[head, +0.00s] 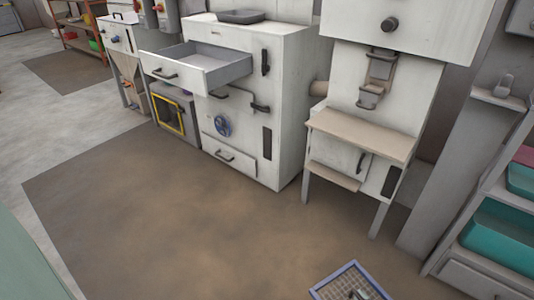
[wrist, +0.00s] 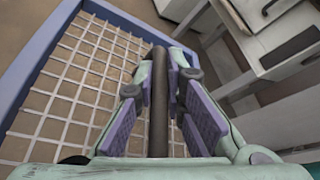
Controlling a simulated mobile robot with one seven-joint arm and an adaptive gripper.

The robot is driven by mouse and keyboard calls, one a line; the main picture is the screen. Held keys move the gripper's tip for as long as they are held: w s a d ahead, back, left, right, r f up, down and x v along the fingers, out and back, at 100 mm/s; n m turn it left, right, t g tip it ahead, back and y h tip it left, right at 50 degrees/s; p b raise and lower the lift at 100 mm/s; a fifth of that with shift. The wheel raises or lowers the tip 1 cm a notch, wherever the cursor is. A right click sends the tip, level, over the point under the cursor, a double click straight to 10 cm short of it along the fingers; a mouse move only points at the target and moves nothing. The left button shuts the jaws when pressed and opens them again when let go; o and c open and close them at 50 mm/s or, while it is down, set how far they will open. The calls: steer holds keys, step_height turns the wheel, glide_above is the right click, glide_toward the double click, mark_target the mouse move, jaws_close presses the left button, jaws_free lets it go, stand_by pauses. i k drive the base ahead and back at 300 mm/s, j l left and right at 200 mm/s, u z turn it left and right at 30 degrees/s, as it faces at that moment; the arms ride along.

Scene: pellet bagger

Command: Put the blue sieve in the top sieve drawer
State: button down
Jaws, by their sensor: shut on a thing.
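The blue sieve (head: 335,277) has a blue rectangular frame and a pale wire mesh. It shows at the bottom edge of the head view, partly cut off. In the wrist view the sieve (wrist: 33,68) fills the left and middle, with a dark handle bar (wrist: 159,60). My gripper (wrist: 160,95) is shut on this bar, one padded finger on each side. The top sieve drawer (head: 172,72) is pulled out of the white cabinet at the upper left of the head view. Its visible inside is empty and grey. The sieve is well apart from it, nearer to me.
A shelf with teal bins (head: 500,237) is at the far right. The brown floor (head: 170,215) between is clear.

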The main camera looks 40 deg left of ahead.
mark_target(209, 69)
steer(key=k+j, duration=0.1)
steer(key=j, duration=0.4)
steer(key=k+j, duration=0.1)
steer(key=j, duration=0.4)
steer(key=k+j, duration=0.1)
steer(key=j, duration=0.4)
steer(key=k+j, duration=0.1)
steer(key=j, duration=0.4)
steer(key=u, duration=0.05)
